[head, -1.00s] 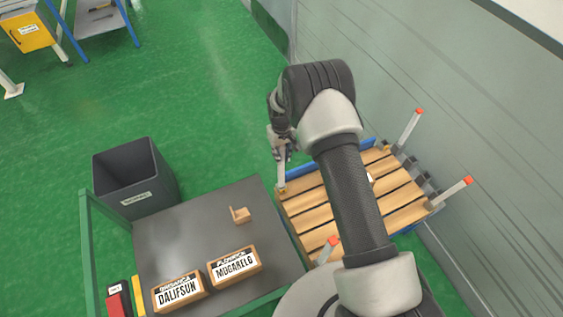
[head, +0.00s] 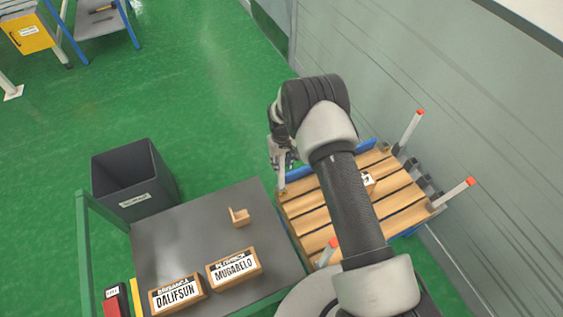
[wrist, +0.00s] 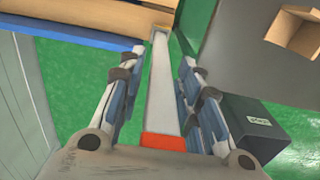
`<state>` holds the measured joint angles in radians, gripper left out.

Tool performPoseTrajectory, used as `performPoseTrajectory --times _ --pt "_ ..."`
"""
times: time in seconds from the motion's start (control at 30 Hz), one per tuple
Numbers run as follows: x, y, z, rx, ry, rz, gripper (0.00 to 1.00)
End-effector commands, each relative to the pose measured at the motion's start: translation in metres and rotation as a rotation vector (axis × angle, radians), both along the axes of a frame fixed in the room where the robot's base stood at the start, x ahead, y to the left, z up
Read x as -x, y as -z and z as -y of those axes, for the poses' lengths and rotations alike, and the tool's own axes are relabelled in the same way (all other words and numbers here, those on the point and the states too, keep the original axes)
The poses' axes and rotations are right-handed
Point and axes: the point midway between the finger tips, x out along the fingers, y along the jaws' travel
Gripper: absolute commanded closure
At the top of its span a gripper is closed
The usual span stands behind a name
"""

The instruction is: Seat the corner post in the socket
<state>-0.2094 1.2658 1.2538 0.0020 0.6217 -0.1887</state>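The corner post (wrist: 162,92) is a pale square bar with an orange-red cap (wrist: 163,142). In the wrist view it runs from the cap near my palm to the pallet corner, where its far end meets the socket (wrist: 159,34). How deep it sits there I cannot tell. My gripper (wrist: 163,55) has one finger on each side of the post, with gaps showing between fingers and post. In the head view my gripper (head: 283,160) is over the far left corner of the wooden pallet (head: 312,209), and the post is mostly hidden.
Other capped posts stand at the pallet's corners: far right (head: 411,128), right (head: 452,194) and near left (head: 332,245). A grey wall is close on the right. A dark table (head: 185,245) with two labelled boxes and a wooden bracket (head: 239,216) is left, beside a dark bin (head: 135,177).

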Motion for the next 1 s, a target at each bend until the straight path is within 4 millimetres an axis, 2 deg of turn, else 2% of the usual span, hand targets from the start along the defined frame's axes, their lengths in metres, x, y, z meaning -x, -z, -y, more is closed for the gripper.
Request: performPoseTrajectory --times 0.33,0.47,0.57,0.8,1.0 --pt "0.000 -0.001 0.000 0.000 0.000 0.000 0.62" --pt "-0.001 -0.008 0.000 0.000 0.000 0.001 0.62" --pt "-0.001 -0.025 0.000 0.000 0.000 0.003 0.62" --pt "-0.001 -0.079 0.000 0.000 0.000 0.003 0.62" --pt "-0.001 -0.111 0.000 0.000 0.000 0.001 0.62"
